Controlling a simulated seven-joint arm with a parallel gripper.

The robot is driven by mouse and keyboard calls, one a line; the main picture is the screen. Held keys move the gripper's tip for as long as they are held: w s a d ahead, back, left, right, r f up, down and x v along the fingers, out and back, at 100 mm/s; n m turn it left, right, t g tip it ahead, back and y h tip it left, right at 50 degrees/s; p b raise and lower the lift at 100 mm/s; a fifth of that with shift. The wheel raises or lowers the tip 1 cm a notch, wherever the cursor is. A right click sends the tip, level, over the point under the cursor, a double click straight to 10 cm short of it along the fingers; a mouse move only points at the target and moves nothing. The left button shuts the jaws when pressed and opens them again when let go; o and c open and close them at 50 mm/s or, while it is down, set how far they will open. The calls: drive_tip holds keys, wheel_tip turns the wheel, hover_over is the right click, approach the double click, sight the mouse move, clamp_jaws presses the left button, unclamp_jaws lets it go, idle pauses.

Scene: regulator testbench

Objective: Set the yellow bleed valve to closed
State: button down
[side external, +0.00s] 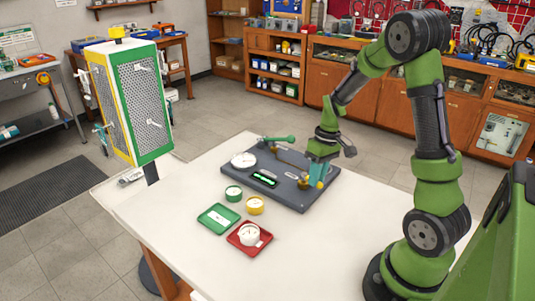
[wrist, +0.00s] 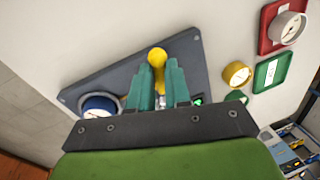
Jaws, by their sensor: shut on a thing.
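The yellow bleed valve (wrist: 157,57) shows its rounded yellow end just beyond my fingertips in the wrist view, on the dark grey test board (wrist: 200,58). My gripper (wrist: 161,78) has its two teal fingers on either side of the valve's yellow handle and is shut on it. In the side external view my gripper (side external: 317,181) reaches down at the right end of the board (side external: 285,196). There the fingers and wrist hide most of the valve, so its exact angle cannot be told.
The board carries a dial gauge (side external: 243,160), a lit green display (side external: 265,179) and a green lever (side external: 280,139). A green gauge (side external: 233,192), yellow gauge (side external: 255,204), green tray (side external: 205,218) and red tray (side external: 262,243) lie in front.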

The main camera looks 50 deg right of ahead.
drive_tip(key=m, duration=0.1)
drive_tip(key=a+m, duration=0.1)
drive_tip(key=m, duration=0.2)
drive_tip(key=shift+w+a+r+t, duration=0.1)
drive_tip(key=shift+w+a+t, duration=0.15)
drive_tip(key=shift+a+t, duration=0.15)
drive_tip(key=m, duration=0.2)
drive_tip(key=a+m, duration=0.1)
drive_tip(key=m, duration=0.1)
drive_tip(key=shift+w+t+h, duration=0.3)
drive_tip(key=shift+w+h, duration=0.1)
drive_tip(key=m, duration=0.1)
drive_tip(key=w+m, duration=0.1)
drive_tip(key=m, duration=0.1)
drive_tip(key=shift+a+m+h, duration=0.3)
drive_tip(key=shift+a, duration=0.1)
drive_tip(key=shift+w+a+m+h, duration=0.15)
drive_tip(key=shift+w+m, duration=0.25)
drive_tip(key=shift+m, duration=0.65)
drive_tip(key=shift+w+m+h, duration=0.25)
drive_tip(key=shift+w+m, duration=0.15)
drive_tip(key=shift+m, duration=0.65)
drive_tip(key=c, duration=1.1)
unclamp_jaws()
